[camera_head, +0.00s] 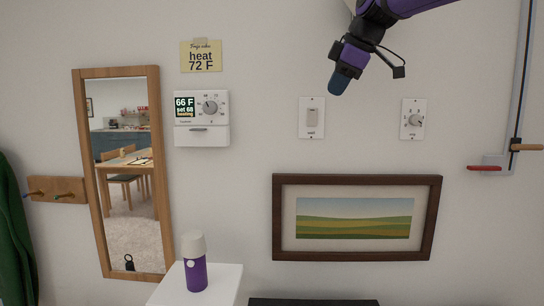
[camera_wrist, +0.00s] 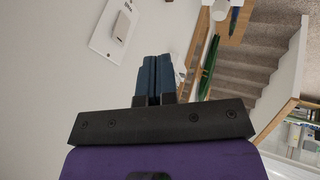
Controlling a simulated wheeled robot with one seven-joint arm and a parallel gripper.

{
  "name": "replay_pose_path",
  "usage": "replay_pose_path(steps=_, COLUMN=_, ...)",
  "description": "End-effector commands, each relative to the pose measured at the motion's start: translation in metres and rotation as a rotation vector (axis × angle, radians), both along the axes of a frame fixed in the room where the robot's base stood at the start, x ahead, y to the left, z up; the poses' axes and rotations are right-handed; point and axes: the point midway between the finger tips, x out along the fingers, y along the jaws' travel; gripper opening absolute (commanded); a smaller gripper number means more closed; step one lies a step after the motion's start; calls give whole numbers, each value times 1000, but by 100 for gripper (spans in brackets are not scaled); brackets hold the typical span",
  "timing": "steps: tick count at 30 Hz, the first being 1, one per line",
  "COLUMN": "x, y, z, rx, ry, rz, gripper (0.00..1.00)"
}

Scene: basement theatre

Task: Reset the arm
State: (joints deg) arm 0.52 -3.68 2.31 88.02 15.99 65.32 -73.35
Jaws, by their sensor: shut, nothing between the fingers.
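My gripper (camera_head: 345,84) hangs from the top of the head view, on a purple and black arm, with its blue fingertips pointing down and to the left. It is in front of the wall, up and to the right of a white switch plate (camera_head: 312,117). In the wrist view my gripper (camera_wrist: 157,58) shows its blue fingers side by side, shut and empty. A switch plate (camera_wrist: 116,30) shows to the upper left of the fingers there, apart from them.
A purple bottle (camera_head: 195,270) stands on a white stand (camera_head: 225,285). Rails with handles (camera_head: 484,168) run at right.

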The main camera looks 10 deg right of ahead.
Motion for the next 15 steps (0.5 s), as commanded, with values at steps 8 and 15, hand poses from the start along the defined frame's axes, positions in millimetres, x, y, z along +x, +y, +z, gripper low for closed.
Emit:
replay_pose_path(steps=8, x=-77, y=-14, z=-36, rx=75, ry=79, rz=-268, gripper=0)
replay_pose_path(steps=15, x=-170, y=-33, z=-101, rx=179, ry=158, rz=-614, gripper=0)
